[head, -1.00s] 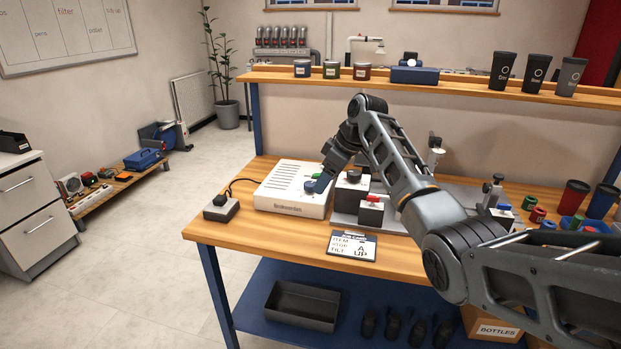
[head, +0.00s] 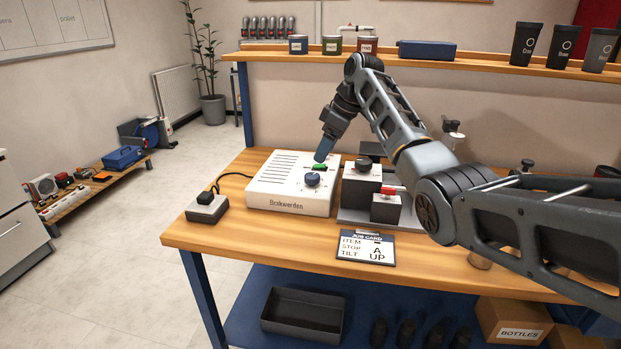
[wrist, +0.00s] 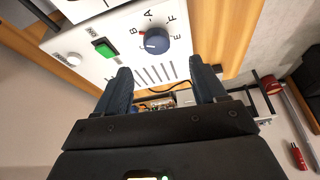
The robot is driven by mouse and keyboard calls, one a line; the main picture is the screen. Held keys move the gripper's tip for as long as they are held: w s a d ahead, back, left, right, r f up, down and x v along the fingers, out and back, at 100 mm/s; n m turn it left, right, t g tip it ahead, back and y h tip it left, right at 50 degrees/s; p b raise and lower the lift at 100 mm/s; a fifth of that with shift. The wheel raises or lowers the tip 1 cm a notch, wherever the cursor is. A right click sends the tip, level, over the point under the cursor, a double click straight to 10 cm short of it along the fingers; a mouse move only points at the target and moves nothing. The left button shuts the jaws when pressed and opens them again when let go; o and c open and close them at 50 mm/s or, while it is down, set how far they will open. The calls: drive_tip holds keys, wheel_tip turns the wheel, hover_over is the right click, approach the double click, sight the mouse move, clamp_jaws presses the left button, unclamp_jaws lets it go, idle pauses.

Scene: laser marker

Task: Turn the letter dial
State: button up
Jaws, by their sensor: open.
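The letter dial is a round blue knob (head: 312,180) on the sloped top of a white machine box (head: 285,203) marked "Brakwerden". My gripper (head: 322,156) is just behind and above the dial, near the green switch. In the wrist view its fingers (wrist: 163,85) are apart with nothing between them, clear of the dial.
A job card (head: 366,248) reading STOP A, TILT UP lies at the bench's front. A black switch box (head: 207,207) with a cable stands left of the machine. A block with a red-topped part (head: 388,205) stands close on the right.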

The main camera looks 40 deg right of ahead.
sight(313, 175)
drive_tip(key=x, duration=0.9)
drive_tip(key=shift+w+d, duration=0.2)
drive_tip(key=shift+r, duration=0.1)
drive_tip(key=c, duration=1)
